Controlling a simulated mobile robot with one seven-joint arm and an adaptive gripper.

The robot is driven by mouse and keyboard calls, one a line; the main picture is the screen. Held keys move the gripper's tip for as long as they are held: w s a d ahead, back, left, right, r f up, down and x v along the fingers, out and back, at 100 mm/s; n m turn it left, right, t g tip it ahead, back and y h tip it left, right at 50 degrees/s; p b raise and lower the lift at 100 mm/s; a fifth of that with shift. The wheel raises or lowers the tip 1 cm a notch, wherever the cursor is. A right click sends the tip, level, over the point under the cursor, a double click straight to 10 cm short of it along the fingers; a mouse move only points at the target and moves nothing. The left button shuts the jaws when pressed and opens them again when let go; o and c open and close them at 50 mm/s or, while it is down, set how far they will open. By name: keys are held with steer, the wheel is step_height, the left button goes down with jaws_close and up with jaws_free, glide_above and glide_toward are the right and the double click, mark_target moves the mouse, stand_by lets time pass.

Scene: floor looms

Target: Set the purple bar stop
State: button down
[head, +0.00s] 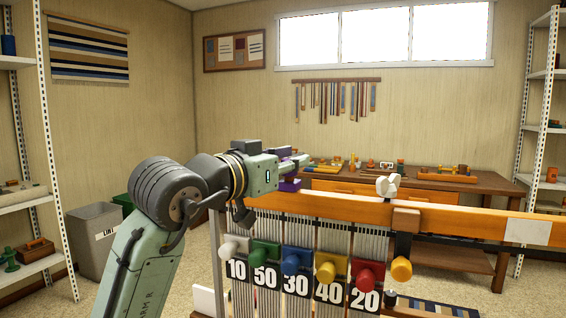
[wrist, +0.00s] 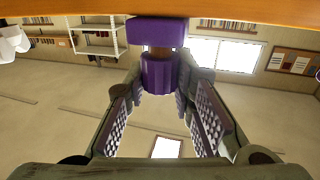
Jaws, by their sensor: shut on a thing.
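The purple bar stop (wrist: 157,33) has a block and a ridged round knob. In the wrist view it sits at the top centre, its block close against the orange beam (wrist: 250,10). My gripper (wrist: 160,78) is shut on the knob, one finger on each side. In the head view my gripper (head: 284,158) is at the left end of the beam (head: 340,205), and part of the purple stop shows just below it. My gripper hides the rest of the stop.
Below hang several coloured knobs with number plates (head: 265,277). A wooden workbench (head: 480,185) stands behind; a grey bin (head: 97,240) is at left.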

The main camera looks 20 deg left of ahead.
steer(key=d+b, duration=0.1)
steer(key=d, duration=0.9)
steer(key=shift+s+d, duration=0.1)
steer(key=shift+s, duration=0.1)
steer(key=c, duration=1.3)
jaws_free()
steer(key=shift+d, duration=0.15)
steer(key=shift+c, duration=0.2)
steer(key=shift+s, duration=0.1)
steer(key=shift+s+a, duration=0.25)
steer(key=shift+s, duration=0.15)
steer(key=v, duration=1.1)
steer(key=shift+a, duration=0.1)
